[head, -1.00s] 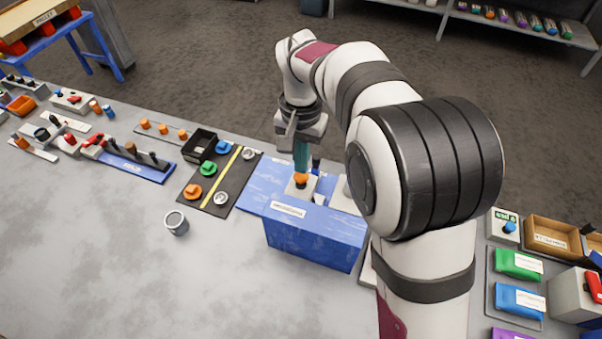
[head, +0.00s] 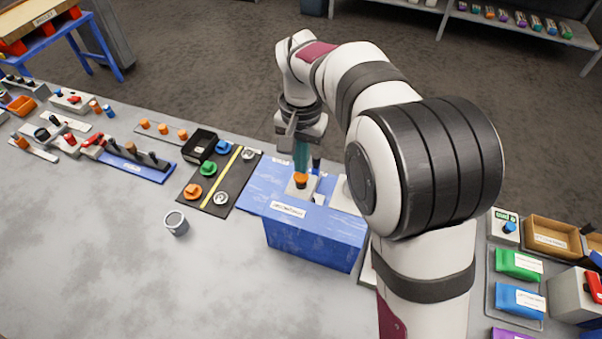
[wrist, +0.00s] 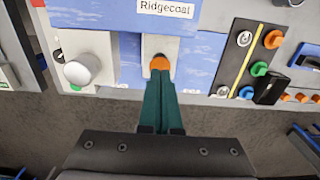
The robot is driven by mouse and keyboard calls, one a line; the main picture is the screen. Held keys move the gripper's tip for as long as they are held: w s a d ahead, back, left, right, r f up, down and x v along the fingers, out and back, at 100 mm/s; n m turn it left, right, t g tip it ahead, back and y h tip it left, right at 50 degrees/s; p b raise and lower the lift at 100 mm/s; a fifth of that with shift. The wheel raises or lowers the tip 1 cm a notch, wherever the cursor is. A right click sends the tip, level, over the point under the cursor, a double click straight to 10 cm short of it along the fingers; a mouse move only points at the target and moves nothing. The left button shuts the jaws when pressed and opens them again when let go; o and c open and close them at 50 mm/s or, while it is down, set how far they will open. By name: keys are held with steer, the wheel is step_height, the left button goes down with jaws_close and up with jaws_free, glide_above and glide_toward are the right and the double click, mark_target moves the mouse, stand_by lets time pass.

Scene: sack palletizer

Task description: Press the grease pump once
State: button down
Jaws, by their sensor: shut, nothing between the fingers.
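The grease pump shows as an orange-topped plunger (head: 300,179) on a light base, standing on a blue box with a white label. It also shows in the wrist view (wrist: 159,62), at the tips of my fingers. My gripper (head: 301,168) has teal fingers pointing down at the orange top. In the wrist view my gripper (wrist: 160,76) is shut with its fingers together and nothing between them. The fingertips are at or touching the orange top; the exact contact is hard to tell.
The blue box (head: 315,240) stands on the grey table. Left of it is a dark board (head: 212,207) with coloured knobs and a yellow stripe. A metal cup (head: 176,222) stands on the table in front. Pouches (head: 517,265) lie at the right. The front-left table is clear.

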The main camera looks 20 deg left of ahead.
steer(key=shift+f, duration=1.45)
steer(key=shift+r, duration=1.3)
step_height(320, 180, up, 7)
